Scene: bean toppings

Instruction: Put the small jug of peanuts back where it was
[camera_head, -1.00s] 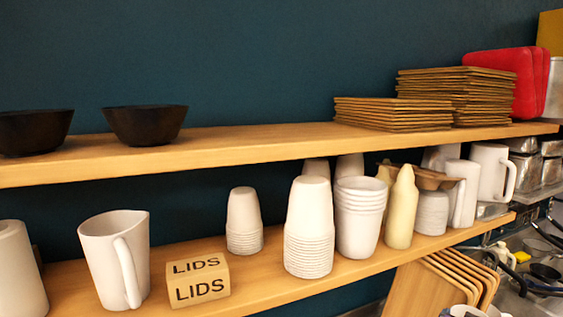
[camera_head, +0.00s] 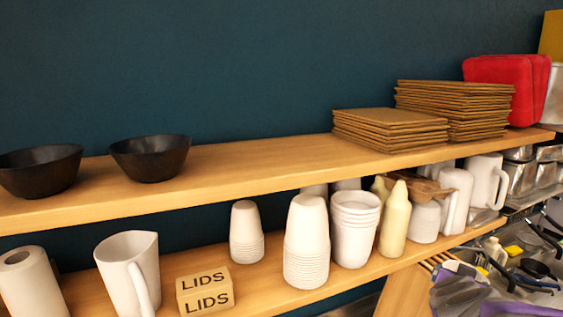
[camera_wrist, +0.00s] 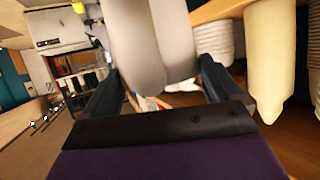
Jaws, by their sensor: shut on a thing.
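In the wrist view a smooth pale grey-white vessel (camera_wrist: 128,40), which I take to be the small jug, stands between the two dark fingers of my gripper (camera_wrist: 158,70). The gripper is shut on it. A vertical groove or edge runs down its side; its top is cut off by the frame, and no peanuts show. In the head view purple and grey parts of my arm (camera_head: 460,292) show at the lower right, below the end of the lower shelf (camera_head: 262,293); the held jug cannot be made out clearly there.
The lower shelf carries a paper roll (camera_head: 32,285), a white pitcher (camera_head: 128,275), a LIDS box (camera_head: 205,291), cup stacks (camera_head: 306,245), a cream bottle (camera_head: 395,222) and white jugs (camera_head: 485,180). The upper shelf (camera_head: 250,165) holds black bowls (camera_head: 150,160) and brown boards (camera_head: 388,130).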

